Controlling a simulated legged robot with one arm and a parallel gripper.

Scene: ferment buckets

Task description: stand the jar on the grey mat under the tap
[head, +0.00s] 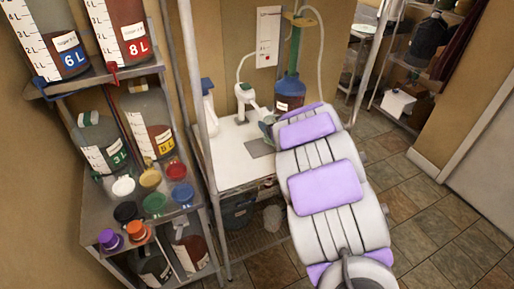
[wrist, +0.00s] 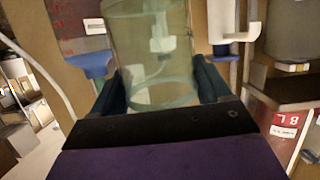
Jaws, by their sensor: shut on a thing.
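The clear, green-tinted glass jar (wrist: 122,40) fills the upper middle of the wrist view. My gripper (wrist: 158,80) is shut on it, with a dark finger on each side. In the head view the jar is hard to make out, as my arm covers most of the gripper area. The grey mat (head: 259,148) lies on the white bench, left of the end of my arm. The white tap (head: 244,95) stands behind the mat, and a white shape like it shows through the jar's glass. I cannot tell the gap between jar and mat.
A bottle with a blue top (head: 291,88) stands at the bench's back right. A white spray bottle (head: 207,105) is at its left. The white bench (head: 232,165) is clear in front. A metal shelf (head: 90,225) at left holds large containers and coloured lids.

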